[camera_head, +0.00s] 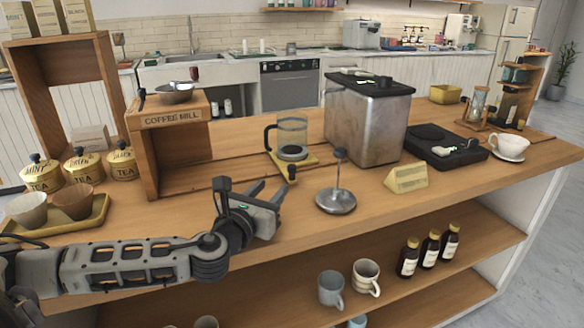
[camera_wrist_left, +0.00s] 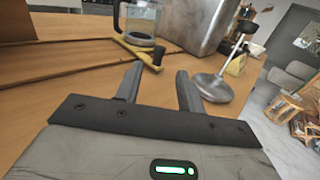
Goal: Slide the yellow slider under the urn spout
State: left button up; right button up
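The yellow slider (camera_head: 303,160) is a flat tray with a dark knob (camera_head: 292,173) at its front, on a wooden track left of the urn. A glass carafe (camera_head: 292,133) with a black handle stands on it. The metal urn (camera_head: 366,125) has a dark lid; I cannot make out its spout. My left gripper (camera_head: 271,190) is open and empty, in front of the slider's knob and apart from it. In the left wrist view, the slider (camera_wrist_left: 137,50) and its knob show just beyond the open fingers (camera_wrist_left: 156,84). My right gripper is not in view.
A metal plunger (camera_head: 336,198) with an upright rod stands right of my left gripper. A yellow sign (camera_head: 406,178) stands in front of the urn. The wooden coffee mill (camera_head: 170,140) is on the left.

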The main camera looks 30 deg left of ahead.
aim_at(290, 168)
pick_arm(q)
jog(key=w, duration=0.4)
jog(key=w+a, duration=0.1)
jog(key=w, duration=0.6)
jog(key=shift+w+a, duration=0.35)
jog(key=shift+a, duration=0.05)
jog(key=shift+c, duration=0.3)
grip_shut()
